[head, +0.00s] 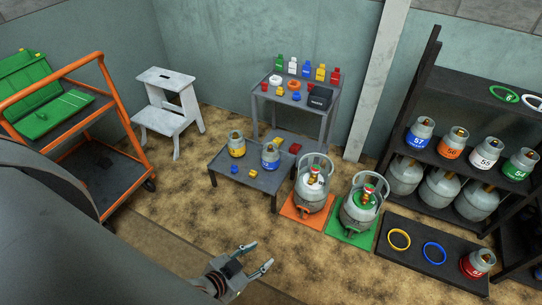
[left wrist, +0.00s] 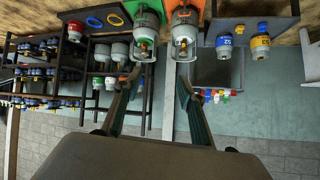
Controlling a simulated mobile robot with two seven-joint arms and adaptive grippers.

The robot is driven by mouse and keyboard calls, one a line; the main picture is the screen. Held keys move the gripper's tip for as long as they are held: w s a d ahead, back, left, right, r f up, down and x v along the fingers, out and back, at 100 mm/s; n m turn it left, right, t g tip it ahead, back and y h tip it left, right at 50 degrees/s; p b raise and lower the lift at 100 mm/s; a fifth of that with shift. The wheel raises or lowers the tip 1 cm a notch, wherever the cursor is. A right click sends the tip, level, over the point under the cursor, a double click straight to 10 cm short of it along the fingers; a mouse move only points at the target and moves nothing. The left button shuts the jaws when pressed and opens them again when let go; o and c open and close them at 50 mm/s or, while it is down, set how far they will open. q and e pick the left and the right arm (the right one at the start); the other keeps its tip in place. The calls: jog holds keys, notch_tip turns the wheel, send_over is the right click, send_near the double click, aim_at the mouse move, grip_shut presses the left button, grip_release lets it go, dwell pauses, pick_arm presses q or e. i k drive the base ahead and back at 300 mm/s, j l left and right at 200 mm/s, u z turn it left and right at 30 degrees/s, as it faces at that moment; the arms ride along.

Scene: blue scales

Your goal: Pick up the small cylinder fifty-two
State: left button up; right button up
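Small cylinder fifty-two has a blue band and stands upright on the low dark table (head: 222,163), at its right side in the head view (head: 270,157). In the left wrist view, which is upside down, the cylinder (left wrist: 223,46) is at the upper right, with its number readable as 52. A yellow-banded small cylinder (head: 236,145) stands to its left. My left gripper (head: 262,253) is open and empty, low in the head view, well in front of the table and apart from everything. Its spread fingers also show in the left wrist view (left wrist: 158,76). My right gripper is out of sight.
Two large cylinders stand on an orange mat (head: 288,211) and a green mat (head: 338,238), right of the low table. A rack (head: 420,170) of cylinders is at the right. An orange cart (head: 120,190) and white step stool (head: 165,78) are left. Floor before the table is clear.

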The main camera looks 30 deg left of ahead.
aim_at(270, 157)
jog(key=i+j+z, duration=0.1)
jog(key=i+j, duration=0.2)
jog(key=i+j+z, duration=0.15)
jog(key=j, duration=0.3)
jog(key=i+j+z, duration=0.1)
jog(key=i+j, duration=0.25)
jog(key=i+j+z, duration=0.1)
jog(key=i+j, duration=0.15)
jog(key=j, duration=0.3)
